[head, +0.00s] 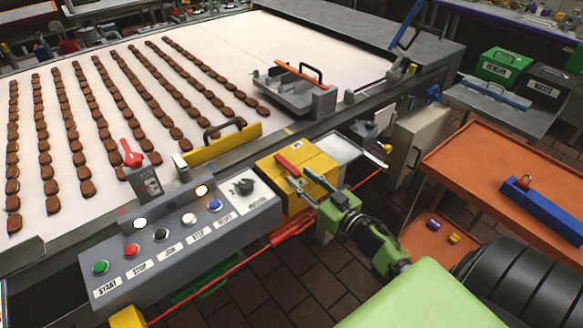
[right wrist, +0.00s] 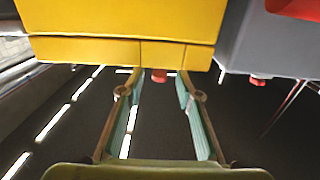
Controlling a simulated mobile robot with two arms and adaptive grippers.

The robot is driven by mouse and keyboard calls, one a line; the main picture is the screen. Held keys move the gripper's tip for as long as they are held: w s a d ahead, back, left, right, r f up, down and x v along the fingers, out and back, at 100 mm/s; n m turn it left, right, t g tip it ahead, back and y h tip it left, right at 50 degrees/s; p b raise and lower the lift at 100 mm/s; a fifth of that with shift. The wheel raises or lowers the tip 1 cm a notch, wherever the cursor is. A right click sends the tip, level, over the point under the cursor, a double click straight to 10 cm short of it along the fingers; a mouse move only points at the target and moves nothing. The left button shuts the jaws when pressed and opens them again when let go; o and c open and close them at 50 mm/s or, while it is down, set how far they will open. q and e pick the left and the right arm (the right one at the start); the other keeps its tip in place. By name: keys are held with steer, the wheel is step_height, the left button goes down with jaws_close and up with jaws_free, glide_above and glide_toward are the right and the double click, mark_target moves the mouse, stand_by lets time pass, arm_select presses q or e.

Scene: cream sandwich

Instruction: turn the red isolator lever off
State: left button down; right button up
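A red lever (head: 131,155) stands up from a small grey switch box (head: 145,182) behind the button panel. A red bar (head: 287,165) also shows by the yellow box (head: 300,190); I cannot tell whether it is a lever or part of my finger. My right gripper (head: 304,178) is at the yellow box, right of the panel and well apart from the grey switch box. In the right wrist view my right gripper (right wrist: 159,92) is open, with floor showing between its fingers. The yellow box (right wrist: 120,35) lies just beyond the tips. My left gripper is out of view.
The grey button panel (head: 170,250) runs along the conveyor's front. A yellow handled bar (head: 222,146) and a grey tray-like part (head: 290,95) sit on the conveyor edge, beside rows of brown biscuits. An orange table (head: 480,170) stands right. A red cable (head: 250,285) crosses in front.

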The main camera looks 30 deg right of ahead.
mark_target(293, 169)
steer(key=w, duration=0.4)
steer(key=shift+w+a, duration=0.2)
steer(key=shift+w, duration=0.2)
jaws_close()
